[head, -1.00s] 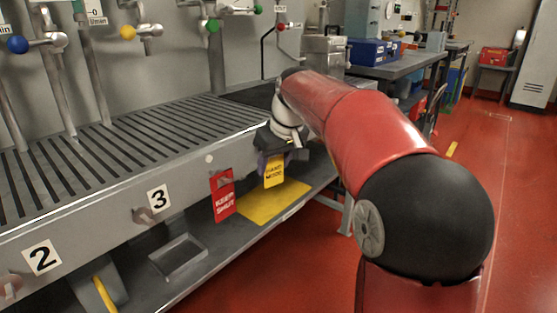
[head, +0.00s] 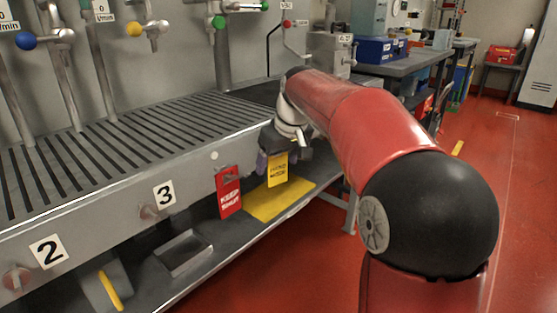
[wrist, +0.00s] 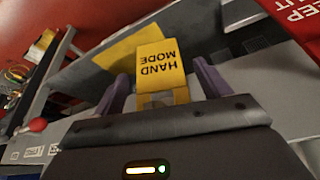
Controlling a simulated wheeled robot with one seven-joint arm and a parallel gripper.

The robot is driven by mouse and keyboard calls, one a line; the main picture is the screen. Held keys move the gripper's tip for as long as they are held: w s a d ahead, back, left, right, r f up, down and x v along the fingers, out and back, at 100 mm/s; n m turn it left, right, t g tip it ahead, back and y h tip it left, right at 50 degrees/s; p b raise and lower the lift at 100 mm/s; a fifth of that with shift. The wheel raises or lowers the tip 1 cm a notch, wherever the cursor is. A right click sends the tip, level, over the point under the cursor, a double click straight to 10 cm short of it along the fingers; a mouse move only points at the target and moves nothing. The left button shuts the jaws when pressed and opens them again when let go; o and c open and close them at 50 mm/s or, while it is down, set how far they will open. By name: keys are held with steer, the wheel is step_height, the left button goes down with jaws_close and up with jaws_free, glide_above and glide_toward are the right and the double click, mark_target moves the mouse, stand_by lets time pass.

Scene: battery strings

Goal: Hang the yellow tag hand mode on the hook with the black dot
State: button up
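The yellow tag (head: 278,170), lettered HAND MODE, hangs near the front face of the grated bench, just below my gripper (head: 277,160). In the wrist view the yellow tag (wrist: 163,65) is upside down between the two purple fingers of my gripper (wrist: 163,78). The fingers stand apart, one on each side of the tag, with a narrow gap showing at each side. My gripper looks open. The tag's upper end is partly hidden at the gripper's base. A hook with a black dot cannot be made out.
A yellow plate (head: 272,203) lies on the lower shelf. Red floor is clear on the right.

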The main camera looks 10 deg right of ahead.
steer(key=p+v, duration=0.1)
steer(key=v, duration=0.6)
steer(key=s+f+m, duration=0.1)
steer(key=s+f, duration=0.4)
steer(key=s, duration=0.4)
steer(key=s+f+m+t+h, duration=0.1)
steer(key=s+f, duration=0.3)
steer(key=s, duration=0.5)
steer(key=s+f+m, duration=0.2)
steer(key=s+f, duration=0.3)
steer(key=s, duration=0.4)
steer(key=shift+s+f+h, duration=0.3)
steer(key=shift+s+f, duration=0.1)
